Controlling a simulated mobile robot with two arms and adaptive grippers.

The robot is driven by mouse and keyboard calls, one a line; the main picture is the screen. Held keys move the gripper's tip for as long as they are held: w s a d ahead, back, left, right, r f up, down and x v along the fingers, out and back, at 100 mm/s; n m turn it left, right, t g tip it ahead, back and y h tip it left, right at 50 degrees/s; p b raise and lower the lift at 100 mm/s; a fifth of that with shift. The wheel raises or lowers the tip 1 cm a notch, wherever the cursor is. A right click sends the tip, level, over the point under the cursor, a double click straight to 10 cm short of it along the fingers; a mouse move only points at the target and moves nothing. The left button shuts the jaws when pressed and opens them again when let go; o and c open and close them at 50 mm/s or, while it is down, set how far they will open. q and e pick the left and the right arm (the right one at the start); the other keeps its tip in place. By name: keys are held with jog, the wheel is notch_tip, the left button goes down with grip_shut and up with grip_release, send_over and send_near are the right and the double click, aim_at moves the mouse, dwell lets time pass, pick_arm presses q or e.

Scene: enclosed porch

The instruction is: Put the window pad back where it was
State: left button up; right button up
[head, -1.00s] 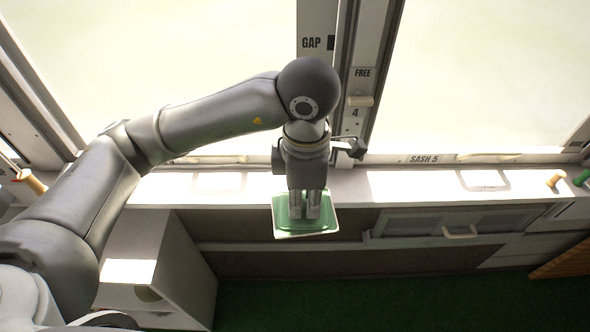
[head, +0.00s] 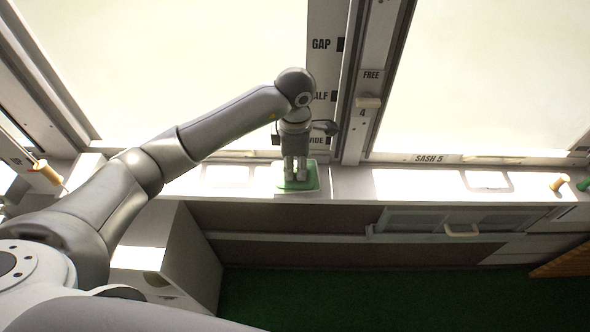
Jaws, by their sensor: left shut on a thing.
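The window pad (head: 312,178) is a small green square with a pale edge. It is at the window sill (head: 350,183), below the upright frame post between two panes. My left gripper (head: 295,178) points down and is shut on the pad; its fingers cover part of the green face. I cannot tell whether the pad rests on the sill or is just above it. My right gripper is not in view.
The post carries labels such as GAP, and a latch handle (head: 368,102) sits right of it. Wooden knobs (head: 558,182) and (head: 47,172) stand at either side. A drawer handle (head: 461,231) is below the sill. A white cabinet (head: 185,250) stands at the lower left.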

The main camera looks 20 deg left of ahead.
aim_at(295, 166)
pick_arm(q)
notch_tip(295, 166, down, 3)
jog(key=shift+w+f+p, duration=0.1)
jog(key=shift+w+p, duration=0.05)
jog(key=shift+p, duration=0.7)
jog(key=shift+a+f, duration=0.1)
jog(key=shift+f, duration=0.05)
jog(key=o, duration=0.9)
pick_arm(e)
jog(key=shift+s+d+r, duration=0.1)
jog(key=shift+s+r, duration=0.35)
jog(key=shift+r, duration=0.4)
pick_arm(q)
notch_tip(295, 166, up, 11)
jog(key=b, duration=0.3)
jog(key=shift+r, duration=0.55)
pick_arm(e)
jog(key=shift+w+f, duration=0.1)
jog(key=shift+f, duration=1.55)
